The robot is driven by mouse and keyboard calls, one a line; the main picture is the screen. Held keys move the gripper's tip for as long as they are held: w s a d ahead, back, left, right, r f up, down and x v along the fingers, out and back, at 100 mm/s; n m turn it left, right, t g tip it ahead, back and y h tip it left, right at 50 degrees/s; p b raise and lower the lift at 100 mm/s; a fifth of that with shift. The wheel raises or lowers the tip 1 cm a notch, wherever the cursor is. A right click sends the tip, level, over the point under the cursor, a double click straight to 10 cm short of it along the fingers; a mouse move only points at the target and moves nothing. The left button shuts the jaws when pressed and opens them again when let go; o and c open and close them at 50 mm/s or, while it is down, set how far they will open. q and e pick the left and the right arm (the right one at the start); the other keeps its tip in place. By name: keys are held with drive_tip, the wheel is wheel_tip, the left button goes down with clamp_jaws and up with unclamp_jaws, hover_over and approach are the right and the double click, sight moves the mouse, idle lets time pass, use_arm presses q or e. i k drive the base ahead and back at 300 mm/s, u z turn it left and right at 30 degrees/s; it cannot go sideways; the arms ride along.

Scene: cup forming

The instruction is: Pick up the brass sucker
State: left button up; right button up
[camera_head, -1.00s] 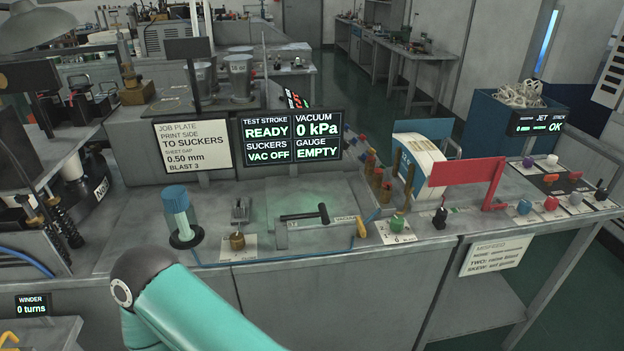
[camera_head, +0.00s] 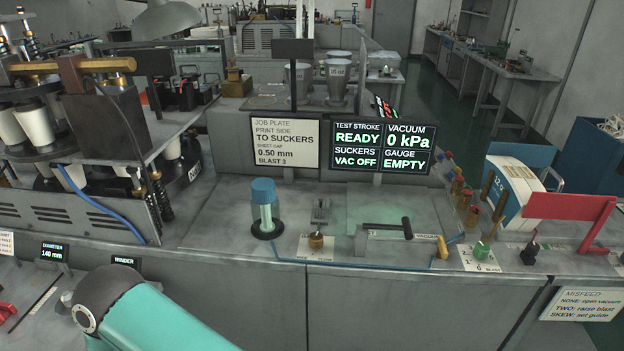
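A small brass piece (camera_head: 316,240), which looks like the brass sucker, stands on a white label on the grey bench top (camera_head: 215,215). A grey metal block (camera_head: 320,210) stands just behind it. A clear jar with a blue lid (camera_head: 264,205) stands to its left, and a black-handled bar (camera_head: 388,226) lies to its right. Nothing touches the brass piece that I can see. A teal arm link of mine shows at the bottom left, apart from it. Neither of my grippers is in view.
A job plate sign (camera_head: 285,140) and a readout screen (camera_head: 380,147) stand behind; the screen reads READY, VAC OFF, 0 kPa, EMPTY. A blue hose (camera_head: 350,265) runs along the bench front. A red plate (camera_head: 570,207) stands at right. Cup machinery (camera_head: 110,130) fills the left.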

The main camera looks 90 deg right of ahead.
sight(473, 213)
drive_tip(key=k, duration=1.6)
drive_tip(key=z, duration=0.35)
drive_tip(key=k, duration=0.75)
drive_tip(key=z, duration=1.25)
drive_tip(key=k, duration=0.4)
drive_tip(key=z, duration=0.05)
drive_tip(key=i, duration=0.4)
drive_tip(key=u, duration=0.25)
